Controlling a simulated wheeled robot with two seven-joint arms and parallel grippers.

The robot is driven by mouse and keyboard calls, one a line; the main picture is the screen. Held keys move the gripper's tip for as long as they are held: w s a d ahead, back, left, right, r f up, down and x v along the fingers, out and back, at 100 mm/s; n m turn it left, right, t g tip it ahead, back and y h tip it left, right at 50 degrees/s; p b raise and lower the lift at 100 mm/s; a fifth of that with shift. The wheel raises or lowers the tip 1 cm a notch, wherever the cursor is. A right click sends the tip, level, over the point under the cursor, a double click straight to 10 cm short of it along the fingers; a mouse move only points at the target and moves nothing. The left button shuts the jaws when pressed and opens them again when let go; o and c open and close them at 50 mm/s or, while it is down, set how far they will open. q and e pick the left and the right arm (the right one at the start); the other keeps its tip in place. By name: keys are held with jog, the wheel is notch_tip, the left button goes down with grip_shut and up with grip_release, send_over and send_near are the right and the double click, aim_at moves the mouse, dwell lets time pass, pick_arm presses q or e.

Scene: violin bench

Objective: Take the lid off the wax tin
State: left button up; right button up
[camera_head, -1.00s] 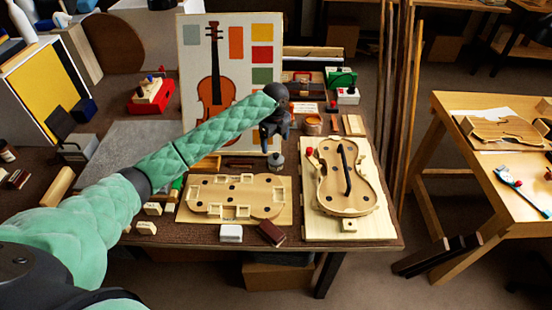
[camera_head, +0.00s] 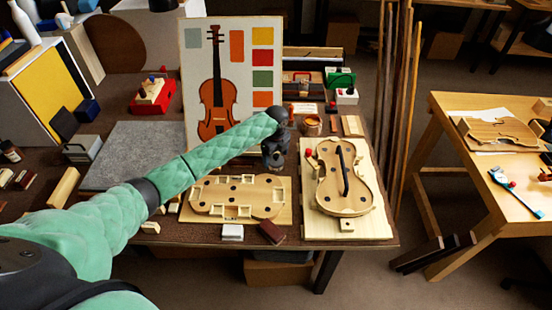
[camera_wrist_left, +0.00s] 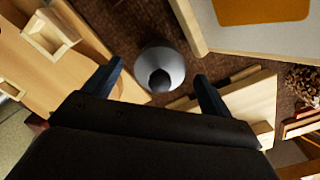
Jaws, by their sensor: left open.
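The wax tin (camera_wrist_left: 172,58) shows in the left wrist view as a round light-grey body seen from above, with a dark round knob (camera_wrist_left: 160,80) on its lid. The lid appears to be on. My left gripper (camera_wrist_left: 159,74) is open, its two dark fingers on either side of the knob and apart from it in the picture. In the head view my left gripper (camera_head: 274,161) points down behind the violin mould and hides the tin. My right gripper is not in view.
The wooden mould (camera_head: 232,198) lies in front of the gripper, and the violin body (camera_head: 330,195) on its board lies to the right. The poster panel (camera_head: 192,95) stands close behind. A jar (camera_head: 312,125) stands behind and to the right.

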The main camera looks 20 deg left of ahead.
pick_arm(q)
jog(key=c, duration=1)
jog(key=shift+r, duration=0.1)
